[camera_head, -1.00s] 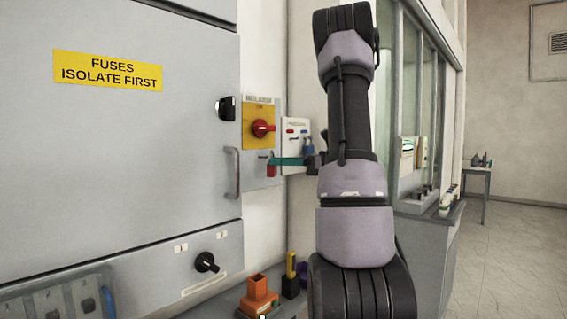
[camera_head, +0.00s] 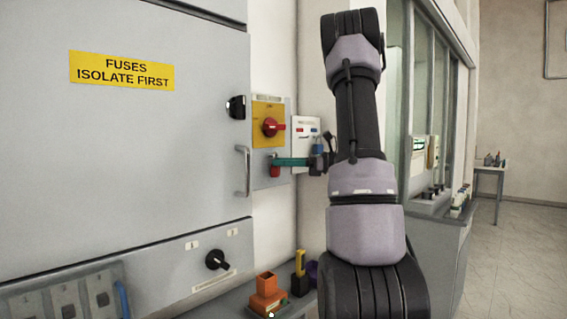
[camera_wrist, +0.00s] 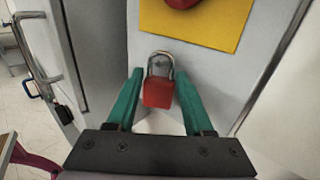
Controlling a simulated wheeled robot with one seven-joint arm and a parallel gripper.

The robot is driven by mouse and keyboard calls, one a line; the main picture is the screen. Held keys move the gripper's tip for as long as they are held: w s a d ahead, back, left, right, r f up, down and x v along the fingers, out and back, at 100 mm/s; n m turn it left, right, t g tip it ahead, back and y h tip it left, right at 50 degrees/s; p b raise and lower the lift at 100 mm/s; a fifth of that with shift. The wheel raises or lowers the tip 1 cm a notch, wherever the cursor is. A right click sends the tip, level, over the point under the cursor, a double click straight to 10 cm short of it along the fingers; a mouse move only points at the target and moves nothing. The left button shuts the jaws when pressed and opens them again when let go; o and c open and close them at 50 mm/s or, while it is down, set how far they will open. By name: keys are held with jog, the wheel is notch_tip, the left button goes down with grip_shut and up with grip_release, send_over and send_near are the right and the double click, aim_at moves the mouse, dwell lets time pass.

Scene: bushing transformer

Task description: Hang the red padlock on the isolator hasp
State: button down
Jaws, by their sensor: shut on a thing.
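The red padlock (camera_wrist: 158,92) is upright between the green fingers of my gripper (camera_wrist: 158,74) in the wrist view, with its silver shackle up. My gripper is shut on it. Behind the shackle is the grey lower plate of the isolator (camera_wrist: 211,84), below its yellow square. In the head view the padlock (camera_head: 275,172) shows small at the fingertips of my gripper (camera_head: 276,162), just below the isolator's red knob (camera_head: 270,127). I cannot make out the hasp, or whether the shackle is through it.
A grey cabinet door with a handle (camera_head: 243,171) stands left of the isolator. A white panel (camera_head: 306,140) with small coloured items is close on the right. Below are an orange open-topped block (camera_head: 267,291) and a yellow-and-black item (camera_head: 300,270) on a ledge.

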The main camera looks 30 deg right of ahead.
jog(key=shift+a+f, duration=0.1)
jog(key=shift+f, duration=0.1)
jog(key=shift+c, duration=1)
grip_release()
